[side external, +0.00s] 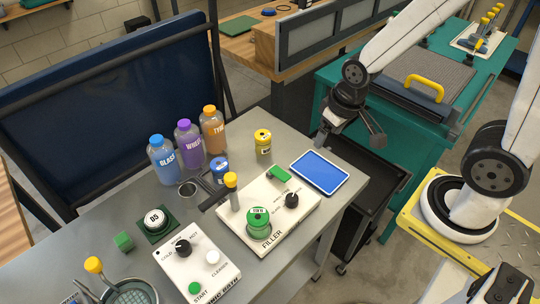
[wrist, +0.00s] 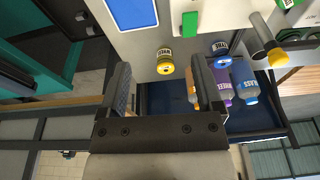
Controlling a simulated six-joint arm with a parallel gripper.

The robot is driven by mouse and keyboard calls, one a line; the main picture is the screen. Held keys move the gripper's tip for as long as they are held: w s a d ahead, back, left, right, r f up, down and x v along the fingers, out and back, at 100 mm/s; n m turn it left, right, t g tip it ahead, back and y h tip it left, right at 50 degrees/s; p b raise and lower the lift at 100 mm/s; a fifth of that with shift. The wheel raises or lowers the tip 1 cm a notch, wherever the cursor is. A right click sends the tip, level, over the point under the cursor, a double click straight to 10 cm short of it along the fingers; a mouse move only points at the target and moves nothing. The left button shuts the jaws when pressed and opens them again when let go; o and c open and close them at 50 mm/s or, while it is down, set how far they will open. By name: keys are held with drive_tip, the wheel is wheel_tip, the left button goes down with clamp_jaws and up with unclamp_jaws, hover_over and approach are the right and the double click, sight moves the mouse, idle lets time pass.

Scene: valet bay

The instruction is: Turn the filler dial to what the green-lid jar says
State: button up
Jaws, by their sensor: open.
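The filler (side external: 244,232) is a cream panel box on the grey bench, marked FILLER on its front. Its black dial (side external: 291,199) sits at its right, with printing around it too small to read. A green-lid jar (side external: 258,222) stands at the filler's front left; its label is not legible. My gripper (side external: 347,134) is open and empty, up beyond the blue-screened tablet, apart from the dial. In the wrist view my gripper (wrist: 160,78) shows both fingers apart, with a yellow-lid jar (wrist: 166,62) beyond them. The dial does not show clearly there.
A yellow-handled lever (side external: 231,190) rises at the filler's left. A tablet (side external: 320,172) lies right of it. Behind stand the yellow-lid jar (side external: 263,142), a blue-lid jar (side external: 219,168) and bottles (side external: 188,145). A cleaner box (side external: 198,270) sits front left.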

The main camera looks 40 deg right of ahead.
sight(292, 197)
drive_tip(key=a+f+m, duration=0.1)
drive_tip(key=a+f, duration=0.2)
drive_tip(key=w+a+f+m+g, duration=0.1)
drive_tip(key=a+f, duration=0.2)
drive_tip(key=w+a+f+m+g, duration=0.1)
drive_tip(key=a+f+m, duration=0.1)
drive_tip(key=a+f, duration=0.1)
drive_tip(key=shift+d, duration=0.1)
drive_tip(key=shift+f, duration=0.15)
drive_tip(key=shift+f, duration=3.75)
clamp_jaws()
